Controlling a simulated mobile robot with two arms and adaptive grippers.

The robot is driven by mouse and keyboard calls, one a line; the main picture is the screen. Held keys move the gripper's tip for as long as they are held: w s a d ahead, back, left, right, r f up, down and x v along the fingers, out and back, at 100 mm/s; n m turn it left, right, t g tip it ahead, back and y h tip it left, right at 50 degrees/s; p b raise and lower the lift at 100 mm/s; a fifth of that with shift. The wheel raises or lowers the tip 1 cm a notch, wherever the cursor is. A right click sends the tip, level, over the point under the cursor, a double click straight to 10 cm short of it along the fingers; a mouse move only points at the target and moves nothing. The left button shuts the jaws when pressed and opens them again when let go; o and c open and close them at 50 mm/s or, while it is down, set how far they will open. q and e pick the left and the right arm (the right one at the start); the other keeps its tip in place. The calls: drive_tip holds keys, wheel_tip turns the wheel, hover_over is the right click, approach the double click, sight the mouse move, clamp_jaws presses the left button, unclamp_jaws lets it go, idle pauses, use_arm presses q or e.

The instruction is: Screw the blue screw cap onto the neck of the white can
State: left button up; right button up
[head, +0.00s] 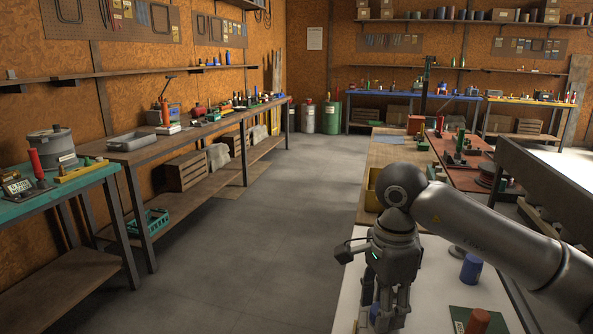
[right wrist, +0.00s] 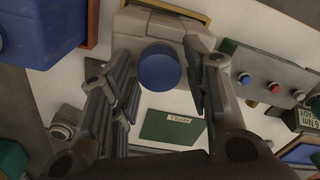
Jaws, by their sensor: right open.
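The blue screw cap (right wrist: 158,70) is between the spread fingers of my right gripper (right wrist: 165,100) in the right wrist view, with clear gaps on both sides. My right gripper (head: 390,318) is open and points down over the white table in the head view; a small blue patch (head: 375,312) shows between its fingers. The white can (right wrist: 150,24) is a pale body directly behind the cap in the right wrist view. Its neck is hidden, and I cannot tell whether the cap sits on it. My left gripper is not in view.
A blue cylinder (head: 471,268) stands on the white table (head: 432,297). A green plate (right wrist: 172,127) with a label lies near the cap. A box with red and blue buttons (right wrist: 274,88) is at the right, a blue bin (right wrist: 42,30) at the upper left.

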drive_tip(key=c, duration=0.7)
drive_tip(key=m, duration=0.5)
drive_tip(key=shift+m, duration=0.7)
drive_tip(key=m, duration=0.3)
drive_tip(key=shift+m, duration=0.3)
drive_tip(key=shift+m, duration=1.1)
drive_tip(key=m, duration=0.3)
